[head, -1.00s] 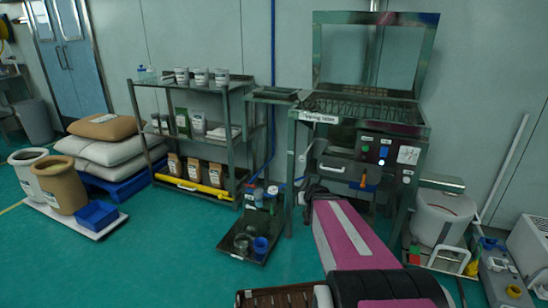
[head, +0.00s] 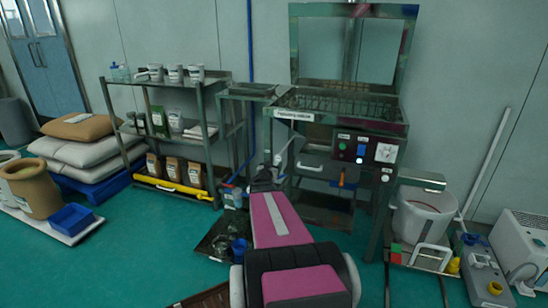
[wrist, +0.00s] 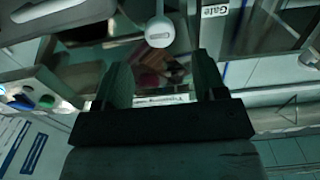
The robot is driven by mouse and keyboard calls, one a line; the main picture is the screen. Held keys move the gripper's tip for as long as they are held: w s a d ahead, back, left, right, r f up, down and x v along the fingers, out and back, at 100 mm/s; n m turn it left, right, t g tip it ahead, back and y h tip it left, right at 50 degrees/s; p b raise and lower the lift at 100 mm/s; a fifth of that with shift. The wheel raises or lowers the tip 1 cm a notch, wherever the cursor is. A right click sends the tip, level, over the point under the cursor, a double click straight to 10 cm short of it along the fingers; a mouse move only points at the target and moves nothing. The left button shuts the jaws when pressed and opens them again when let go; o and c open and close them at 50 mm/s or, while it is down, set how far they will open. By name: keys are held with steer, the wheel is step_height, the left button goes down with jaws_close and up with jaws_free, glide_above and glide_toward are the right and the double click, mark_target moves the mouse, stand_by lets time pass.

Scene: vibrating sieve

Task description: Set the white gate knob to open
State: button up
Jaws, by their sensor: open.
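The white gate knob (wrist: 159,32) shows in the wrist view as a rounded white end on a pale stem, top centre. A "Gate" label (wrist: 215,12) is to its right. In the head view the white knob (head: 278,160) is small, on the left side of the steel sieve machine (head: 355,125). My gripper (wrist: 160,80) is open, its two dark fingers apart with nothing held between them. The knob appears just beyond the fingertips, apart from them. In the head view my gripper (head: 265,177) is close below the knob, its fingers hard to make out.
A control panel (head: 366,149) with buttons is on the machine's front, above an orange handle (head: 341,179). A steel shelf (head: 165,135) stands to the left. A white bucket (head: 420,222) stands to the right. A dark floor tray (head: 215,238) lies beside my arm.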

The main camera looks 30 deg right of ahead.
mark_target(278, 158)
steer(key=x, duration=1)
